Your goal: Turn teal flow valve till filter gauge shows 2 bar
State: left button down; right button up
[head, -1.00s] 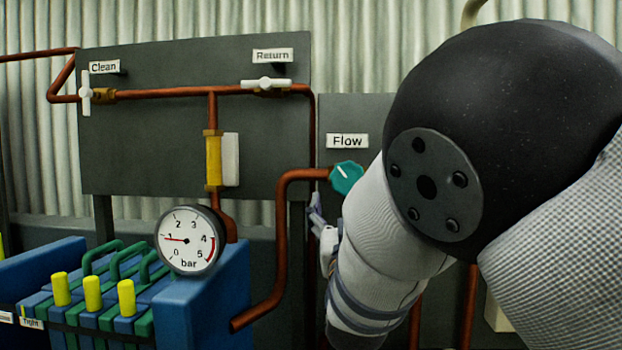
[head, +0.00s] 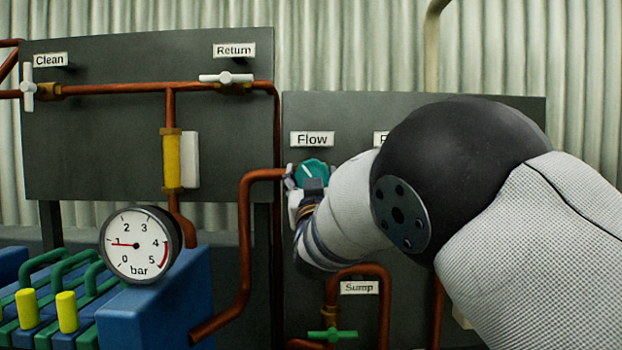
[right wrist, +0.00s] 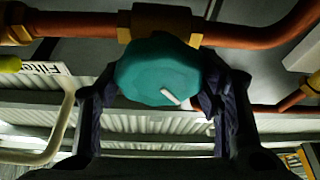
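The teal flow valve (head: 313,168) is a faceted knob with a white mark, below the Flow label (head: 312,139). My right gripper (head: 303,181) is at the knob, partly hidden by my arm. In the right wrist view, the teal knob (right wrist: 155,68) lies between the two dark fingers of the right gripper (right wrist: 158,85). The fingers are spread, one on each side; the right one looks very close to the knob, and contact is unclear. The round gauge (head: 140,244) reads about 1 bar, its red needle pointing left. My left gripper is not in view.
A copper pipe (head: 243,240) runs beside the knob on the left. A green valve handle (head: 332,335) sits under the Sump label (head: 359,288). White handles mark Clean (head: 28,90) and Return (head: 226,78). A label beside Flow is mostly hidden by my arm.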

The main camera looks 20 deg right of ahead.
jog(key=shift+c, duration=0.6)
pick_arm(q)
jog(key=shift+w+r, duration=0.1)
pick_arm(e)
jog(key=n, duration=0.1)
jog(key=n+y, duration=0.1)
jog(key=shift+s+r+n+y+p, duration=0.1)
jog(key=shift+r+n+y+p, duration=0.1)
jog(key=shift+n+y+p, duration=0.15)
jog(key=n+y, duration=0.1)
jog(key=n, duration=0.2)
jog(key=shift+n+y+p, duration=0.25)
jog(key=shift+p, duration=0.15)
jog(key=shift+f+n+y, duration=0.15)
jog(key=shift+n+y, duration=0.15)
jog(key=shift+n, duration=0.6)
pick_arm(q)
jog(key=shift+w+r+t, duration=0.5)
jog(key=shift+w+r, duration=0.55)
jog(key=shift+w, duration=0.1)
pick_arm(e)
jog(key=shift+f+n+g+y, duration=0.15)
jog(key=shift+n+g+y, duration=0.35)
jog(key=shift+n, duration=0.8)
jog(key=shift+y, duration=0.3)
